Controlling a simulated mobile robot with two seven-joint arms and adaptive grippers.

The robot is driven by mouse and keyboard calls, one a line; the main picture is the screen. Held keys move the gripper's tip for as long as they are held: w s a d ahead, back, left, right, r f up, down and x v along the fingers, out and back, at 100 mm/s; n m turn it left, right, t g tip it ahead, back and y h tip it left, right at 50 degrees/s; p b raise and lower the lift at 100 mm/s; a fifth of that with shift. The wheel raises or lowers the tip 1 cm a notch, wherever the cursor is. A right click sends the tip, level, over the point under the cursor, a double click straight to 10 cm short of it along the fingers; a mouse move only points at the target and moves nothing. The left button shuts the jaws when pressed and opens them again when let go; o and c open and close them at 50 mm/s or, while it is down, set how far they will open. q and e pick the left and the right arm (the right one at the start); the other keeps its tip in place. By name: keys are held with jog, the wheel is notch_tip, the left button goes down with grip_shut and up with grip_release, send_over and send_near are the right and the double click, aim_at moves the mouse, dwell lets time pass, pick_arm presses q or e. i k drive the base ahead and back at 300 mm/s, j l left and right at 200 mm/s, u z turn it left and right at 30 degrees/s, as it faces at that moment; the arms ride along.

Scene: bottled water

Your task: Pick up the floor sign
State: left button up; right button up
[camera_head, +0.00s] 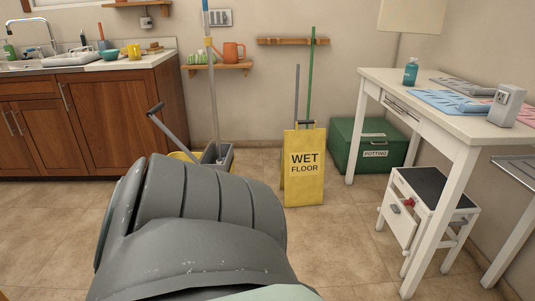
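The yellow floor sign (304,180), lettered "WET FLOOR", stands upright on the tiled floor near the back wall, at the middle of the view. It has a dark top edge where its panels meet. A large grey link of my own arm fills the lower middle of the view, and its upper part comes close to the sign's left side in the picture. I cannot judge the distance between them. Neither of my grippers shows. The sign's front face is fully in sight.
A grey mop bucket (222,158) stands left of the sign, partly behind my arm. A green-handled broom (310,85) leans behind the sign. A green potting box (342,155), a white table (435,107) and a step stool (400,215) stand right. Floor before the sign is clear.

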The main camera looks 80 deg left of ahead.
aim_at(303, 152)
jog(key=u, duration=2.15)
jog(key=i, duration=1.4)
jog(key=i+l, duration=0.15)
jog(key=i, duration=1.3)
